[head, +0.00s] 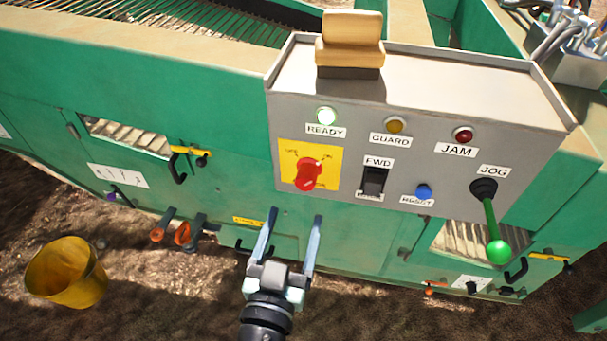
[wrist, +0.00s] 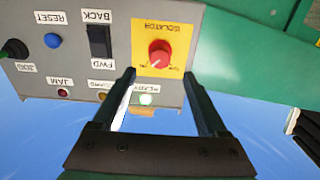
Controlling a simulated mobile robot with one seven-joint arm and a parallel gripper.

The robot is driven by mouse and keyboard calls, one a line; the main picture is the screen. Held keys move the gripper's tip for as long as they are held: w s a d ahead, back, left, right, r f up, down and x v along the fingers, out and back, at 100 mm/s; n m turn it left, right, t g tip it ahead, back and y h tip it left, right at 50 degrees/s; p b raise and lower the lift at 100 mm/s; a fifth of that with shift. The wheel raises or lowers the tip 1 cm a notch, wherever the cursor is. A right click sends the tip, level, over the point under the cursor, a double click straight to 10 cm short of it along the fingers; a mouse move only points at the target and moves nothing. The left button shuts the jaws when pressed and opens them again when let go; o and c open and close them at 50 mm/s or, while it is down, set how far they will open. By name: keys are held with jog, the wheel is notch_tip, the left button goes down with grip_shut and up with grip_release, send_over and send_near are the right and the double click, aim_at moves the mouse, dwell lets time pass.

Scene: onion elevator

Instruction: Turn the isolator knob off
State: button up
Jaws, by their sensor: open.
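The isolator knob (head: 308,173) is red and sits on a yellow plate (head: 330,156) at the left of the grey control panel (head: 420,90). Its white pointer mark lies toward the upper right, near a label too small to read surely. In the wrist view, which shows the panel upside down, the knob (wrist: 159,54) lies beyond and between the fingertips. My gripper (head: 295,214) is open and empty, below and in front of the panel in the head view. Its fingers (wrist: 165,75) are apart from the knob.
The panel also bears a lit green READY lamp (head: 326,116), a black FWD switch (head: 373,182), a blue reset button (head: 424,191) and a green-tipped JOG lever (head: 497,250). A wooden-handled brush (head: 350,40) stands on top. A yellow bucket (head: 65,272) stands on the ground at left.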

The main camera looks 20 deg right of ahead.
aim_at(305, 186)
jog(key=p+x, duration=0.1)
jog(key=x, duration=0.8)
jog(key=shift+d, duration=0.1)
jog(key=shift+c, duration=0.3)
grip_shut()
